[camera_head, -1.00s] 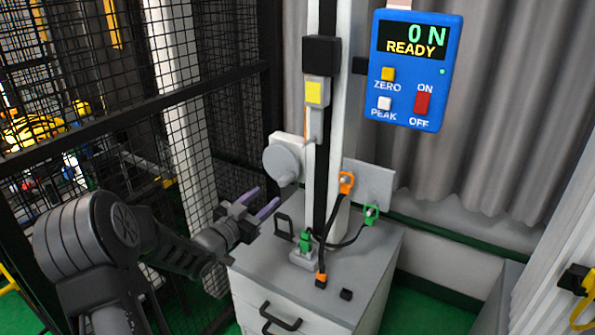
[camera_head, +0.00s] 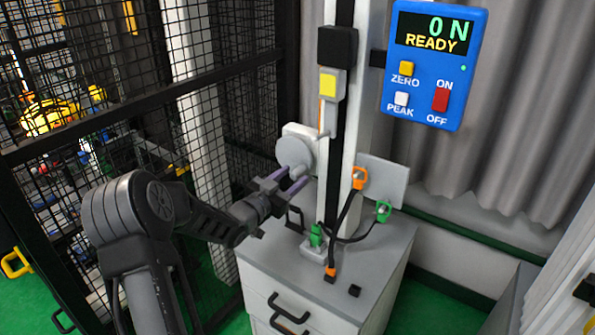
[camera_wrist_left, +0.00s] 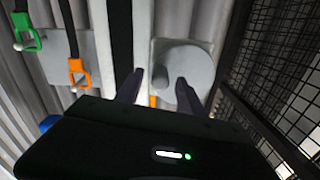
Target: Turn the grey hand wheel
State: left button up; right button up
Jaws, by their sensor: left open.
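The grey hand wheel (camera_head: 294,151) is a round disc on a pale plate, on the left side of the white tower column. In the left wrist view the wheel (camera_wrist_left: 188,72) lies beyond the fingertips, with its lower part behind one finger. My left gripper (camera_head: 296,179) is open, its two purple fingers pointing at the lower part of the wheel. In the left wrist view the gripper (camera_wrist_left: 160,82) has dark fingers spread apart with nothing between them. Whether a finger touches the wheel I cannot tell. My right gripper is not in view.
The column stands on a grey drawer cabinet (camera_head: 385,250). A blue display box (camera_head: 432,62) reading "0 N READY" hangs at the upper right. Orange (camera_head: 359,178) and green (camera_head: 383,211) connectors with black cables are right of the column. A black mesh fence (camera_head: 110,110) stands at left.

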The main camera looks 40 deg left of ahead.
pick_arm(q)
jog(key=shift+w, duration=1.4)
jog(key=shift+c, duration=0.6)
grip_shut()
